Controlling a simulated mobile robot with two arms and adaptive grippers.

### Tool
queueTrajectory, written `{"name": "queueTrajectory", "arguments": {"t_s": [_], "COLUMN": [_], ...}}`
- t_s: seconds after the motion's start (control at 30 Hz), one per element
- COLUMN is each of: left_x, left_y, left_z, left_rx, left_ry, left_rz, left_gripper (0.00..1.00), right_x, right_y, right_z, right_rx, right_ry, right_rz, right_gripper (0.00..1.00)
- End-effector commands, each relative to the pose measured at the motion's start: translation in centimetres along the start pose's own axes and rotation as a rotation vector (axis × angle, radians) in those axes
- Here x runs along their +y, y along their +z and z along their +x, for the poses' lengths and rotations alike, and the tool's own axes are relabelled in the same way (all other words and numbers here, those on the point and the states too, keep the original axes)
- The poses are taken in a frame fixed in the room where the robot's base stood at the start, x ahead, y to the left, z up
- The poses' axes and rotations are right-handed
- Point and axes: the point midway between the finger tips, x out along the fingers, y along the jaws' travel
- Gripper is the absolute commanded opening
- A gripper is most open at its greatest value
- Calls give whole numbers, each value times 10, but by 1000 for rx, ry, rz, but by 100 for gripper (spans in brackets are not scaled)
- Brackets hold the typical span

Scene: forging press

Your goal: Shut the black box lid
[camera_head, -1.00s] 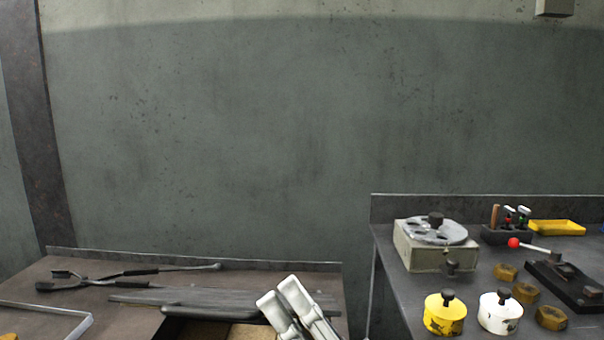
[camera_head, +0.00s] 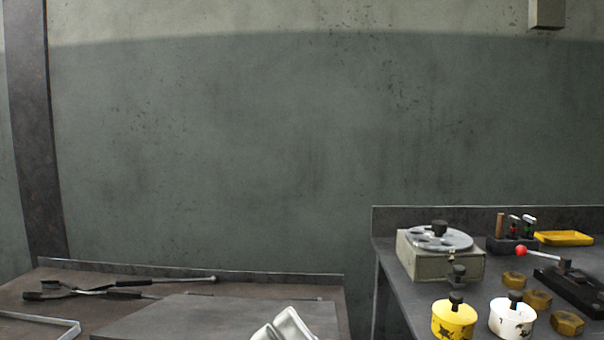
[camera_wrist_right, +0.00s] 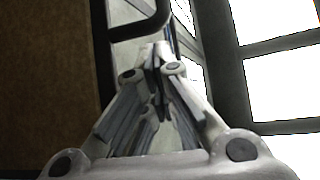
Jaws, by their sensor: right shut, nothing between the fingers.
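The box lid (camera_head: 200,318) is a broad dark grey panel at the bottom of the head view, on the left bench. It looks flat or nearly so and hides the box's inside; its front edge is cut off, so I cannot tell whether it is fully down. My right gripper (camera_head: 284,326) shows only in part, over the lid's right part; I cannot tell if it touches. In the right wrist view its fingers (camera_wrist_right: 158,52) are together and empty, near a dark curved bar (camera_wrist_right: 142,24). My left gripper is out of view.
Long black-handled tongs (camera_head: 120,288) lie behind and left of the lid. A pale metal bracket (camera_head: 62,328) lies at front left. The right bench holds a grey device with a disc (camera_head: 440,258), a yellow pot (camera_head: 453,320), a white pot (camera_head: 512,318) and a red-knobbed lever (camera_head: 522,251).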

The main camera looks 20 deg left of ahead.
Motion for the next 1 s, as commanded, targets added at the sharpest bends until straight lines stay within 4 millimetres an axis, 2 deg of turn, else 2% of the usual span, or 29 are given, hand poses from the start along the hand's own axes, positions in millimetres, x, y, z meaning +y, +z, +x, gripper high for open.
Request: {"name": "queueTrajectory", "arguments": {"t_s": [0.77,0.87,1.0], "left_x": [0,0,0], "left_y": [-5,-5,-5], "left_z": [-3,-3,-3], "left_rx": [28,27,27], "left_ry": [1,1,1], "left_rz": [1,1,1], "left_gripper": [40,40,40], "right_x": [0,0,1], "right_y": [2,2,3], "right_z": [-3,-8,-24], "right_rx": [0,-1,-3], "right_ry": [-11,-10,-7], "right_rz": [-10,-10,-10], "right_gripper": [0,0,0]}}
